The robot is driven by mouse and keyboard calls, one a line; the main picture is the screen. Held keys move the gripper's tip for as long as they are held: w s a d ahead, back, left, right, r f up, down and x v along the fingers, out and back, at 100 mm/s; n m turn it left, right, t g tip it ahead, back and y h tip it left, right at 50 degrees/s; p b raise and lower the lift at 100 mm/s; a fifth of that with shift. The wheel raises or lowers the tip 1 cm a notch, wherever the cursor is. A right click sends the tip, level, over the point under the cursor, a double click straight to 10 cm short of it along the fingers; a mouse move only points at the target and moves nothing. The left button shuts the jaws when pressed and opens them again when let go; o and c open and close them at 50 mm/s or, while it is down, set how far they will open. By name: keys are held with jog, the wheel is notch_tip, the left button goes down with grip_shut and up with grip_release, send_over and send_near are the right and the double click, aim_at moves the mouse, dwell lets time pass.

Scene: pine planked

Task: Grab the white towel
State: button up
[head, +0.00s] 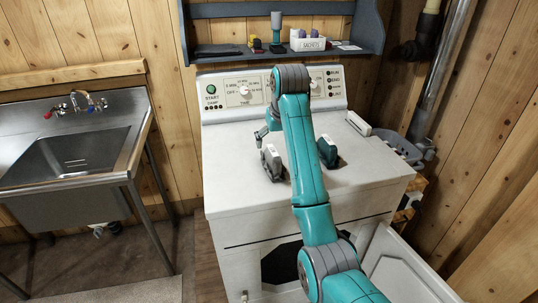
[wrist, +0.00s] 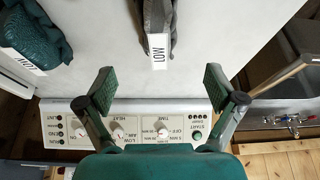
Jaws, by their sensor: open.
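I cannot pick out a clearly white towel. A grey bundle with a white "LOW" label (wrist: 158,48) lies on the white machine top; in the head view it is the grey item (head: 271,162) left of my arm. A dark teal cloth bundle (wrist: 38,38), also labelled, lies to its left in the wrist view and right of my arm in the head view (head: 327,152). My gripper (wrist: 159,84) is open and empty, its fingers spread on either side of the grey bundle's line, short of its labelled end. In the head view my arm largely hides the gripper.
The machine's control panel (wrist: 130,128) stands close below the fingers in the wrist view. A shelf (head: 225,56) hangs above; a steel sink (head: 80,150) stands left.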

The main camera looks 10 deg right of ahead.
jog(key=shift+w+f, duration=0.2)
jog(key=shift+w, duration=0.05)
jog(key=shift+x, duration=5.1)
jog(key=shift+s+d+f, duration=0.1)
jog(key=shift+s, duration=0.1)
jog(key=c, duration=1.3)
